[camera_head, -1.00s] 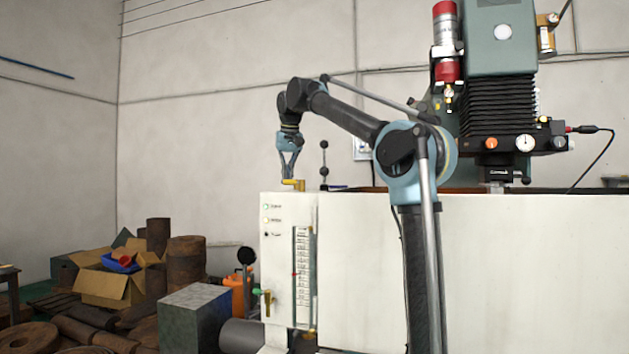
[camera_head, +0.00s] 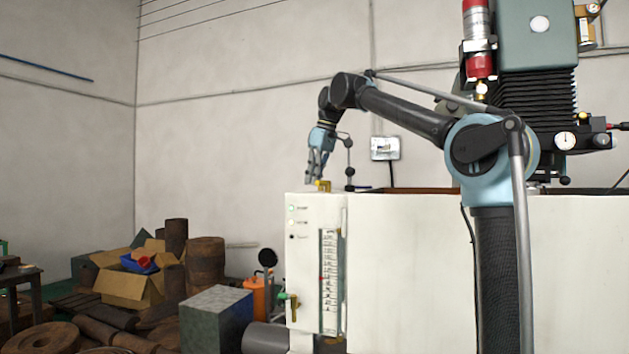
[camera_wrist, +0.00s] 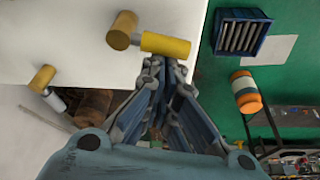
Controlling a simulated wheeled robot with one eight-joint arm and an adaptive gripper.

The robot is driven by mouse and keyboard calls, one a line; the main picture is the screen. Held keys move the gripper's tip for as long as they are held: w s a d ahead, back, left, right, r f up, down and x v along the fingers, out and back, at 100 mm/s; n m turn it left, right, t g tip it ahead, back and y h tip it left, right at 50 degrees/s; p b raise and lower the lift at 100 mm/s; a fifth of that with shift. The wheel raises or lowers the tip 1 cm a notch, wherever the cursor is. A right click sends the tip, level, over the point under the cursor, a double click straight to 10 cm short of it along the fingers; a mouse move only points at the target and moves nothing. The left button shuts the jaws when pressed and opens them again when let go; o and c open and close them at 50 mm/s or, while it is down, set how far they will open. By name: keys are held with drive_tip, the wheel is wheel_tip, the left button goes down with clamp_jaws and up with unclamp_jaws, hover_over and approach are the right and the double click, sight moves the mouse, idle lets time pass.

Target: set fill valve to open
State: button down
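A yellow valve handle (camera_head: 325,186) stands on top of the white cabinet's left end. In the wrist view it shows as a round yellow post with a yellow bar (camera_wrist: 166,44) sticking out to the right. My gripper (camera_head: 316,180) points down right beside it. In the wrist view my gripper (camera_wrist: 165,70) has its fingers drawn together at the tips, just below the bar, with nothing seen between them. Whether they touch the bar I cannot tell. A second yellow handle (camera_head: 294,308) with a green part is on the cabinet front; which is the fill valve is not readable.
The white cabinet (camera_head: 410,270) carries a scale gauge (camera_head: 330,280) and small lights. A thin black rod with balls (camera_head: 349,160) stands behind my gripper. A machine head (camera_head: 525,90) hangs at the right. Boxes and logs (camera_head: 130,285) crowd the floor at left.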

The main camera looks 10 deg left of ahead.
drive_tip(key=shift+s+d, duration=0.2)
drive_tip(key=shift+s, duration=0.15)
drive_tip(key=shift+s+d, duration=0.1)
drive_tip(key=shift+d, duration=0.05)
idle(0.4)
